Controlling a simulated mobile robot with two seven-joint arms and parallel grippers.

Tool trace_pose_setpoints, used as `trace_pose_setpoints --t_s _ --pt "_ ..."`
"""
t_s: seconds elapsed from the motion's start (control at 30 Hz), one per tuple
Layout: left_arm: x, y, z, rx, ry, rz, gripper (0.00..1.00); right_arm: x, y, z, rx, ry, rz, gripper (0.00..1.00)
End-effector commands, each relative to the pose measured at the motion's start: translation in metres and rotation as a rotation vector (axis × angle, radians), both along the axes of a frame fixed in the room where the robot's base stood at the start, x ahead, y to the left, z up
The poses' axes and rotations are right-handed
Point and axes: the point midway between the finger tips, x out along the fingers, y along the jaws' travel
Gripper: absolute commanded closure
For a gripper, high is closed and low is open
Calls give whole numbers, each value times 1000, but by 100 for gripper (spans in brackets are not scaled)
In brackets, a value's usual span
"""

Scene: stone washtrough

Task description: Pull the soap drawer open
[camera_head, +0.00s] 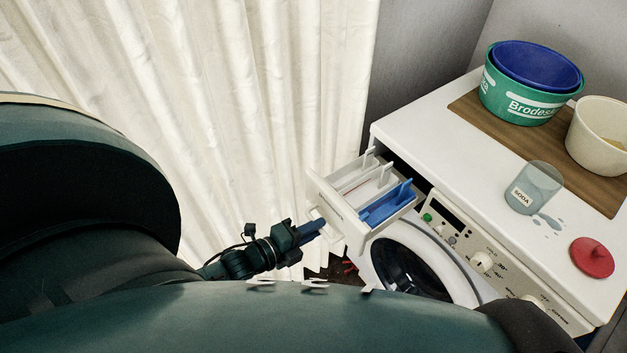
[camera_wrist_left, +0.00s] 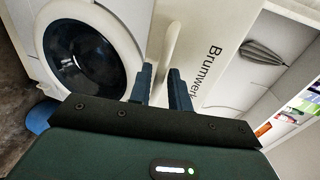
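The soap drawer (camera_head: 337,209) is white and stands pulled out from the top left corner of the white washing machine (camera_head: 480,262). Its inside shows pale compartments and a blue insert (camera_head: 388,205). My left gripper (camera_head: 318,226) is at the drawer's front. In the left wrist view, the drawer front lettered "Brumwerk" (camera_wrist_left: 212,65) has a white curved handle (camera_wrist_left: 176,35). The two fingers of my left gripper (camera_wrist_left: 161,78) stand close together on either side of this handle and look shut on it; the exact contact is partly hidden. My right gripper is out of view.
The round door (camera_head: 405,268) lies below the drawer. On the machine top are a wooden board (camera_head: 475,112), green and blue tubs (camera_head: 520,108), a cream bucket (camera_head: 590,130), a soda cup (camera_head: 535,187) and a red lid (camera_head: 592,257). A white curtain (camera_head: 250,100) hangs left.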

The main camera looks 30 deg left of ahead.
Motion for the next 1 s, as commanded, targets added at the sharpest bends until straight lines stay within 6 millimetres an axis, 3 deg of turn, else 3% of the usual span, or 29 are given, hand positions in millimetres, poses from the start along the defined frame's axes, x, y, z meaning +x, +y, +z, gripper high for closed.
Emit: trace_pose_setpoints --t_s 0.17,0.63,0.77,1.0 --pt "0 0 0 0 0 0 67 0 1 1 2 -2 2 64" --pt "-6 2 1 0 1 0 67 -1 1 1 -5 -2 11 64" --pt "-25 8 5 0 3 -1 67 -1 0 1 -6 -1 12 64" --pt "-75 27 16 1 4 0 67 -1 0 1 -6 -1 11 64"
